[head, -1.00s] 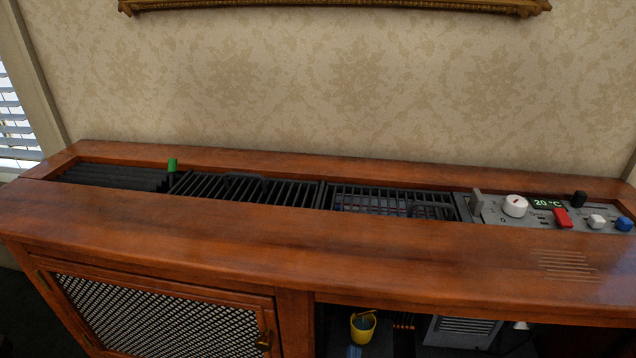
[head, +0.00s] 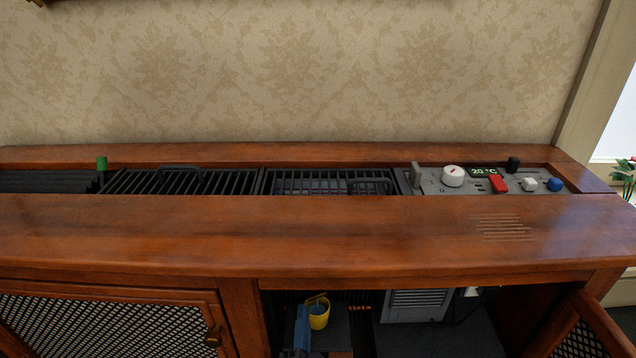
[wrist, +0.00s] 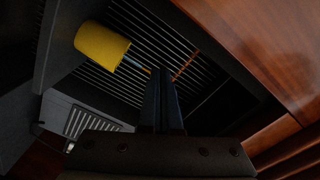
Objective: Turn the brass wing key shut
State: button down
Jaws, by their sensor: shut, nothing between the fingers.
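A dark blue shape beside the bucket in the head view may be my gripper.
The wooden top (head: 390,228) overhangs the open bay holding the yellow bucket (head: 319,315) and a grey louvred box (head: 418,305). A right mesh door (head: 580,335) stands open. Grilles and a control panel (head: 430,183) with knobs lie in the top recess.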

jog(key=shift+w, duration=0.55)
jog(key=shift+d+r, duration=0.35)
jog(key=shift+d, duration=0.05)
dwell(0.5)
jog(key=shift+a+r+p, duration=0.15)
jog(key=shift+r+p, duration=0.4)
jog(key=shift+p, duration=0.05)
jog(key=shift+a, duration=0.15)
jog(key=s+p, duration=0.2)
jog(key=s, duration=0.4)
jog(key=shift+a+f, duration=0.35)
jog(key=shift+a, duration=0.1)
jog(key=shift+s, duration=0.15)
